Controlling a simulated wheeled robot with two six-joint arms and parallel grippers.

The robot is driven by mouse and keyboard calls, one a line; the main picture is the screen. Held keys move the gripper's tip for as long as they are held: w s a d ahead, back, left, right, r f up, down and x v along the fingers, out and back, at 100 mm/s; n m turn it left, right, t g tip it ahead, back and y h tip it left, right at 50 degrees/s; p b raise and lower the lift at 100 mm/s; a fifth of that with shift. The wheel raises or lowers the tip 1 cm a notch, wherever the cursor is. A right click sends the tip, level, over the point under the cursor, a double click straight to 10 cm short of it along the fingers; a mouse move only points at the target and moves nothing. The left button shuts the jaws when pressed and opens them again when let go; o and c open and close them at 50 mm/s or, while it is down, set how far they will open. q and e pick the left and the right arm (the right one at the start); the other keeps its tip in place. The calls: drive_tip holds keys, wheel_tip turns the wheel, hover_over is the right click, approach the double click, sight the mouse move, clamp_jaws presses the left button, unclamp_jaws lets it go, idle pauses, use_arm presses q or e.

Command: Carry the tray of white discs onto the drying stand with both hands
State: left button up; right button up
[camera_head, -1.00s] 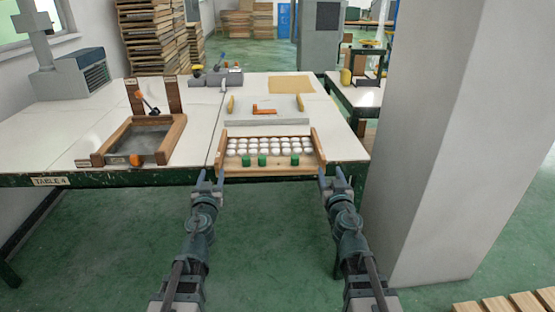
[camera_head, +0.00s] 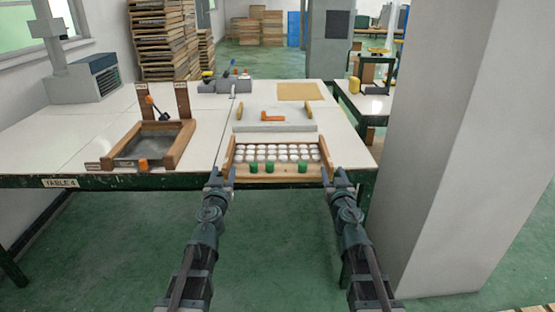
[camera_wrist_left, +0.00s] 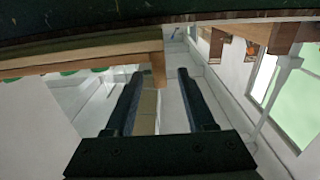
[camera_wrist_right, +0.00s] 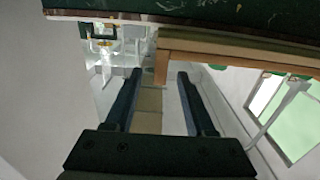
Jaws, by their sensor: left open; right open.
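The wooden tray (camera_head: 285,174) lies at the front edge of the white table, with rows of white discs (camera_head: 277,153) in it. My left gripper (camera_head: 222,176) is open at the tray's left front corner; in the left wrist view the wooden end (camera_wrist_left: 158,68) shows between the fingertips. My right gripper (camera_head: 338,177) is open at the right front corner; its wrist view shows the other wooden end (camera_wrist_right: 161,66) between the fingertips. Behind the tray is a low grey stand (camera_head: 275,127) with two yellow uprights.
A wooden frame with a grey bed (camera_head: 147,147) stands to the left on the table. An orange L-shaped piece (camera_head: 272,118) and a tan sheet (camera_head: 300,91) lie further back. A thick grey pillar (camera_head: 450,150) rises to the right of the table.

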sight(227, 158)
use_arm(q)
drive_tip(key=w, duration=0.9)
drive_tip(key=shift+a, duration=0.15)
use_arm(e)
drive_tip(key=w, duration=0.9)
drive_tip(key=shift+a, duration=0.1)
use_arm(q)
drive_tip(key=shift+s, duration=0.1)
use_arm(e)
drive_tip(key=shift+s, duration=0.1)
use_arm(q)
clamp_jaws()
use_arm(e)
clamp_jaws()
